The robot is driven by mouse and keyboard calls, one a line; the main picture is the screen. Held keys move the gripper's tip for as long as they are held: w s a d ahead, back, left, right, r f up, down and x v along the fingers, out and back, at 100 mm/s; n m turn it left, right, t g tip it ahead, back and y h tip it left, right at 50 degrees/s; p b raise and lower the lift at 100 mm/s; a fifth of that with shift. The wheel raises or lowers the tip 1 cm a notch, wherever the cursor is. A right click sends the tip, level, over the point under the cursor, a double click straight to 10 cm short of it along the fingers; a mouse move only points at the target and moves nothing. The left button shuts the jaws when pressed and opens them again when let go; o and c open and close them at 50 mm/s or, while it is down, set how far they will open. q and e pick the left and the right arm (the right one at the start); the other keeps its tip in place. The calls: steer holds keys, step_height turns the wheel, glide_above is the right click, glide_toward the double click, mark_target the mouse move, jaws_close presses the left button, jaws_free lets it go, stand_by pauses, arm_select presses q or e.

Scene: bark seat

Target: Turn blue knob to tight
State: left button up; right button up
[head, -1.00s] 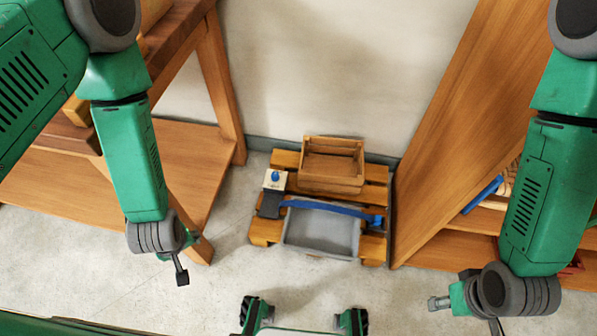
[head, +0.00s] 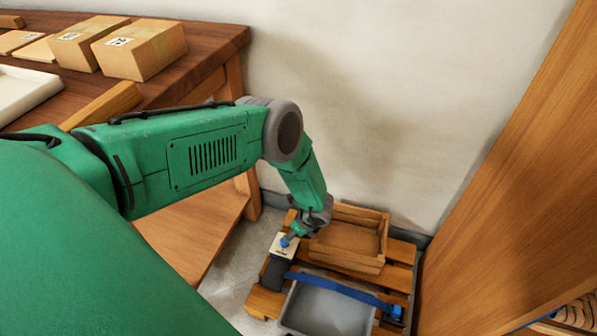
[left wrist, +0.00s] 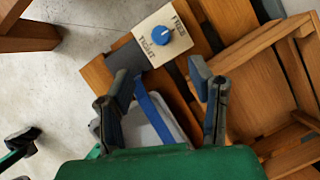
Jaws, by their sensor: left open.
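The blue knob (left wrist: 160,35) sits on a cream plate (left wrist: 178,52) with the words TIGHT at its lower left and FREE at its upper right. A pale mark on the knob appears to face the FREE side. In the head view the knob (head: 285,242) shows beside my left gripper (head: 298,231), which reaches down over the plate. In the left wrist view my left gripper (left wrist: 160,79) is open and empty, its fingers pointing toward the plate, with the knob beyond the fingertips.
A pallet (head: 400,251) carries a wooden crate (head: 345,258), a grey tray (head: 325,312) and a blue strap (head: 340,288). The crate stands close to the right of the plate. A workbench (head: 215,55) is at left, a wooden panel (head: 500,170) at right.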

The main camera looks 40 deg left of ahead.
mark_target(284, 241)
arm_select(q)
steer(key=b+x, duration=0.8)
steer(key=x, duration=0.6)
steer(key=shift+w+b, duration=0.15)
steer(key=shift+b, duration=0.15)
jaws_close()
